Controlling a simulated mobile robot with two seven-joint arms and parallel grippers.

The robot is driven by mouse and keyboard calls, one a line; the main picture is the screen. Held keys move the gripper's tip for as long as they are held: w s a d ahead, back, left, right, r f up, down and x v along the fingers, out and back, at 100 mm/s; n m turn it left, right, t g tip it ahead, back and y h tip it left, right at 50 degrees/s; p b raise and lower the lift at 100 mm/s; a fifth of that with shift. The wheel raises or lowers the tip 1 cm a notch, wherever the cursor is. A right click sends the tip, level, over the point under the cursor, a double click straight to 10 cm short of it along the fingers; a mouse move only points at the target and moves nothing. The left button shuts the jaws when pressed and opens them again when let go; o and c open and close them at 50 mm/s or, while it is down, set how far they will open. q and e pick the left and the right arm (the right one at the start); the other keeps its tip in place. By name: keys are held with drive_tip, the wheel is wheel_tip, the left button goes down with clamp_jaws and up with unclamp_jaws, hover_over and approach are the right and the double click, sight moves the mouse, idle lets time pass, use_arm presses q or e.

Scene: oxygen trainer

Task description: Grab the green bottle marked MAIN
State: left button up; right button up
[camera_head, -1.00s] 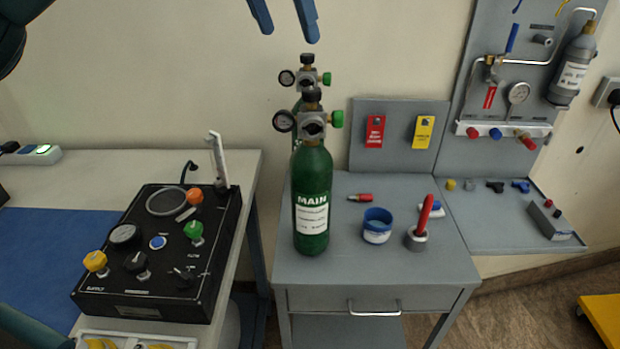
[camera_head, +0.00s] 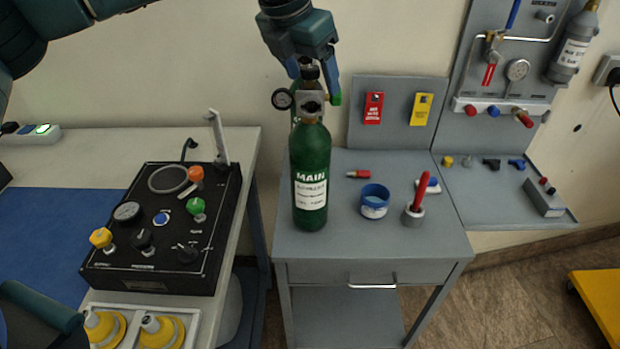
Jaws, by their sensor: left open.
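The green bottle marked MAIN (camera_head: 311,168) stands upright on the grey cabinet top. Its regulator has a gauge (camera_head: 283,99) on the left and a green knob on the right. My left gripper (camera_head: 318,84) points down over the bottle's top from above. It is open, with one finger on each side of the regulator's black top knob in the picture; I cannot tell whether they touch. A second bottle behind MAIN is almost wholly hidden. My right gripper is not in view.
On the grey cabinet (camera_head: 345,243) stand a blue-rimmed cup (camera_head: 375,201), a red stick in a grey holder (camera_head: 416,205) and a small red piece (camera_head: 359,174). A black control box (camera_head: 165,228) is on the left table. A tagged panel (camera_head: 398,136) rises behind.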

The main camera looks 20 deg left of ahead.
use_arm(q)
drive_tip(key=shift+f, duration=0.2)
drive_tip(key=shift+c, duration=0.5)
clamp_jaws()
idle(0.3)
drive_tip(key=shift+w+d+r, duration=0.1)
drive_tip(key=shift+w+r, duration=0.1)
drive_tip(key=shift+r, duration=0.15)
